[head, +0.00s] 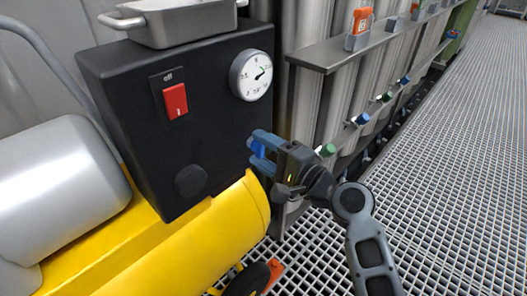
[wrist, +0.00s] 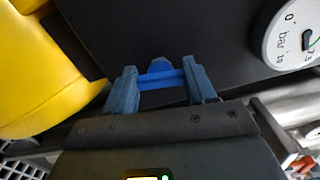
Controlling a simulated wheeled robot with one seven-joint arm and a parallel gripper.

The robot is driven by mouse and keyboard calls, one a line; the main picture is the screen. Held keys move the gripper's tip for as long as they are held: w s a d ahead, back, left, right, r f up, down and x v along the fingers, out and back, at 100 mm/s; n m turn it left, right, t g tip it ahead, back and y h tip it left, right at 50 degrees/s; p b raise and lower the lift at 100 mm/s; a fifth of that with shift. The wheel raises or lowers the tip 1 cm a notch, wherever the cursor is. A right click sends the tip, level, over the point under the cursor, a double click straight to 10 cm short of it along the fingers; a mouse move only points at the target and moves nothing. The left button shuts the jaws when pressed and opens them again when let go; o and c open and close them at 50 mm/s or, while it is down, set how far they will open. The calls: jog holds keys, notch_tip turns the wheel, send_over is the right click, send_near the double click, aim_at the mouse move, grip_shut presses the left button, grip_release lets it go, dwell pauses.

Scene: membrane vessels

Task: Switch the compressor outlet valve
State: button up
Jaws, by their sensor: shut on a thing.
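The compressor's black control box (head: 215,130) stands on a yellow tank (head: 190,250). The outlet valve has a blue handle (head: 258,149) low on the box's right side. My gripper (head: 262,148) is at this handle, its fingers around it. In the wrist view the blue valve handle (wrist: 162,75) lies crosswise between the two blue-grey fingertips of my gripper (wrist: 163,85), which are shut on it. The valve body behind the handle is mostly hidden.
A red switch (head: 175,100) marked "off" and a pressure gauge (head: 251,75) are on the box. A metal tray (head: 185,25) sits on top. Upright vessels with a shelf (head: 330,55) and small coloured valves stand to the right. The grating floor (head: 450,150) is open at far right.

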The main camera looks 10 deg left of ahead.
jog(key=shift+f, duration=0.1)
jog(key=o, duration=1)
jog(key=shift+o, duration=0.2)
jog(key=shift+s+d, duration=0.1)
jog(key=shift+d, duration=0.05)
jog(key=p+v, duration=0.1)
jog(key=v, duration=0.6)
jog(key=shift+s+d+p, duration=0.2)
jog(key=shift+p, duration=0.15)
